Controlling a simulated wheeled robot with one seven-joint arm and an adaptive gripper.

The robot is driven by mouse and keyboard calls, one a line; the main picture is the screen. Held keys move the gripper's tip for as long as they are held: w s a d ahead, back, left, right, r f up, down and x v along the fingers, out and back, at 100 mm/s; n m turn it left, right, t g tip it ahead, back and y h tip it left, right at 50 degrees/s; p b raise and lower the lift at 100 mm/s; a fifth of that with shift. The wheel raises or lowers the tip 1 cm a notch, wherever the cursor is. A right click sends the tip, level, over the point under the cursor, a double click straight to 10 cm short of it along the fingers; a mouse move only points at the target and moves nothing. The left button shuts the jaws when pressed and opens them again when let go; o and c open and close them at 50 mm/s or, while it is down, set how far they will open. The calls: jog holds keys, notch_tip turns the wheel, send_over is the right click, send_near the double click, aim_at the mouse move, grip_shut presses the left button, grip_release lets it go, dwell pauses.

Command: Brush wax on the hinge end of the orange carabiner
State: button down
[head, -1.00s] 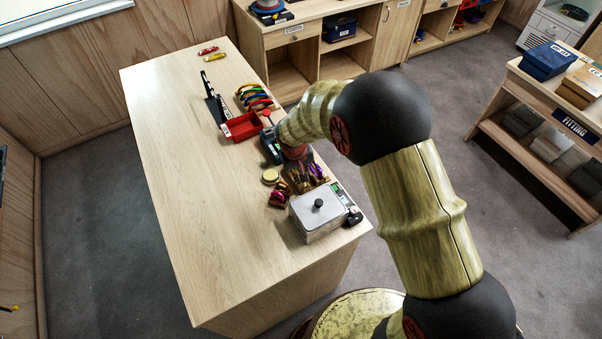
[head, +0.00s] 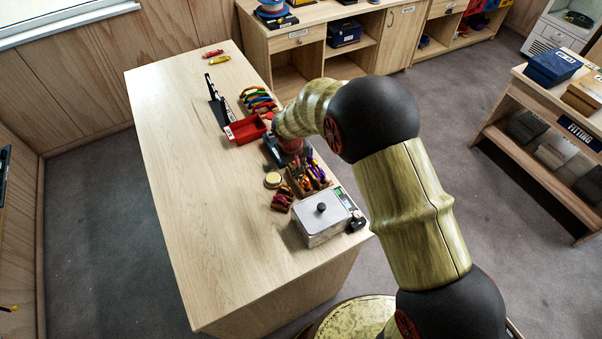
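Several coloured carabiner-like pieces stand in a row on a rack (head: 259,101) near the table's right edge. They are too small to tell which one is the orange carabiner or where its hinge end is. A round, pale yellow tin (head: 273,180) sits on the table and may hold the wax. A wooden holder (head: 309,180) with several coloured handles stands right of it; I cannot tell whether a brush is among them. My arm reaches down over the dark device (head: 272,152) beside the holder. My gripper's fingers are hidden behind my wrist, so its opening and any load do not show.
A red tray (head: 245,130) and a tall black stand (head: 217,106) are beyond the tin. A silver lidded box (head: 321,219) stands nearer. A small red item (head: 282,202) lies between. Red (head: 212,53) and yellow (head: 220,59) pieces lie far off. The table's left half is clear.

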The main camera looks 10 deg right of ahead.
jog(key=shift+f, duration=0.1)
jog(key=shift+s+d+b, duration=0.15)
jog(key=shift+s+d, duration=0.1)
jog(key=shift+s, duration=0.4)
jog(key=shift+s+d+b, duration=0.2)
jog(key=shift+s+d, duration=0.1)
jog(key=shift+s, duration=0.35)
jog(key=shift+s+d+b, duration=0.15)
jog(key=shift+s+d, duration=0.1)
jog(key=shift+s, duration=0.4)
jog(key=w+p+v, duration=0.1)
jog(key=p+v, duration=0.1)
jog(key=v, duration=0.4)
jog(key=shift+p, duration=0.4)
jog(key=v, duration=0.1)
jog(key=p+v, duration=0.1)
jog(key=v, duration=0.1)
jog(key=shift+w+d, duration=0.1)
jog(key=shift+w, duration=0.15)
